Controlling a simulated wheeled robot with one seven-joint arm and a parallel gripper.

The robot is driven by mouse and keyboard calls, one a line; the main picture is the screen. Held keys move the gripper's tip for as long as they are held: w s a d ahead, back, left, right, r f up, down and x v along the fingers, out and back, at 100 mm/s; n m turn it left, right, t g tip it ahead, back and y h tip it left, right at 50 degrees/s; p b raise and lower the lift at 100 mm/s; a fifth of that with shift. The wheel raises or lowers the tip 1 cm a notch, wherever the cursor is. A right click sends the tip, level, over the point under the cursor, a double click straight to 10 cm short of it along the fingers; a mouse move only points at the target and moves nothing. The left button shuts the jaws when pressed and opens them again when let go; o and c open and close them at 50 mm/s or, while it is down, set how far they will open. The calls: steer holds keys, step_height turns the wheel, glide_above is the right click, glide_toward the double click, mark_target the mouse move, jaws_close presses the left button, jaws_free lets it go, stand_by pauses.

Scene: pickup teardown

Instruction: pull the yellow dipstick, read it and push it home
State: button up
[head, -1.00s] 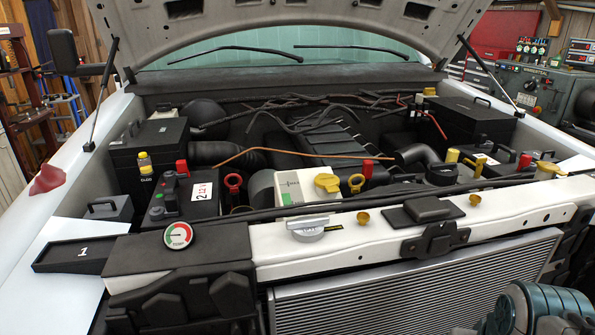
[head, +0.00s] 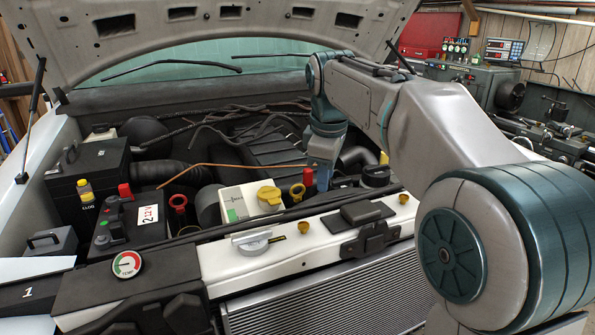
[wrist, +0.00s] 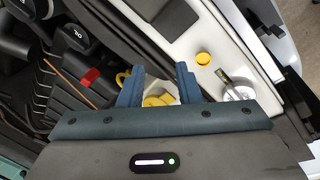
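The yellow ring handle (head: 297,192), which looks like the dipstick, stands upright in the engine bay beside a white reservoir (head: 240,203) with a yellow cap (head: 269,195). My gripper (head: 321,182) points down just right of the ring in the head view. In the wrist view my gripper (wrist: 160,82) is open, its two blue fingers apart. The yellow ring (wrist: 122,78) shows outside the left finger. The yellow cap (wrist: 157,100) shows between the fingers, lower down and partly hidden by the gripper body. The dipstick's shaft is hidden.
A red part (head: 308,177) stands right behind the yellow ring. A red ring handle (head: 178,202) stands further left, near the black battery (head: 115,228). The white front crossmember (head: 330,235) and the raised hood (head: 220,30) bound the bay.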

steer(key=w+a+r+n+y+p, duration=0.1)
steer(key=w+a+r+n, duration=0.1)
steer(key=w+n, duration=0.3)
steer(key=w+a+r+n+p, duration=0.2)
steer(key=w+a+r+n, duration=0.1)
steer(key=w, duration=0.4)
steer(key=shift+n+g, duration=0.3)
steer(key=f+b, duration=0.1)
steer(key=f, duration=0.3)
steer(key=w+f+b, duration=0.1)
steer(key=f, duration=0.4)
steer(key=w+f, duration=0.1)
steer(key=f, duration=0.3)
steer(key=shift+w+a+f+b, duration=0.15)
steer(key=shift+a+f+b, duration=0.05)
steer(key=shift+f+b, duration=0.2)
jaws_close()
